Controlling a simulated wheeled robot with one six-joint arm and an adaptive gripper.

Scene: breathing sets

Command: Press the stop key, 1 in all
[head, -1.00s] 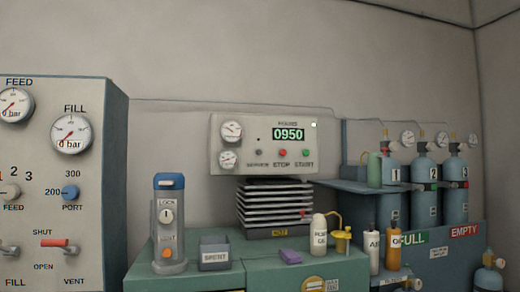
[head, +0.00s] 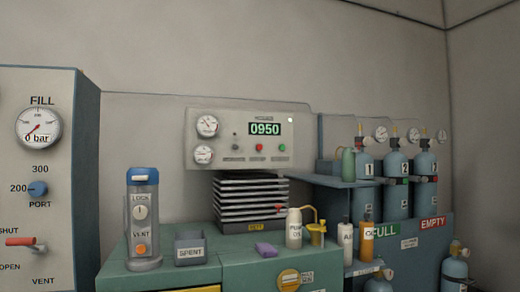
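The red stop key (head: 259,147) is on the front of a pale control panel (head: 222,158) on the far wall, above a dark finned block. It sits between a dark key (head: 236,147) on its left and a green key (head: 282,147) on its right. The labels under the keys are too blurred to read now. The green display (head: 265,128) above them reads 0950, and a small light (head: 291,120) at the panel's upper right is lit. My gripper is not in view.
A green bench (head: 250,275) stands below the panel, bearing a lock-and-vent cylinder (head: 142,215), a SPENT box (head: 190,249), a purple block (head: 266,250) and bottles (head: 294,228). A fill panel (head: 65,150) stands left; blue cylinders (head: 397,190) stand right.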

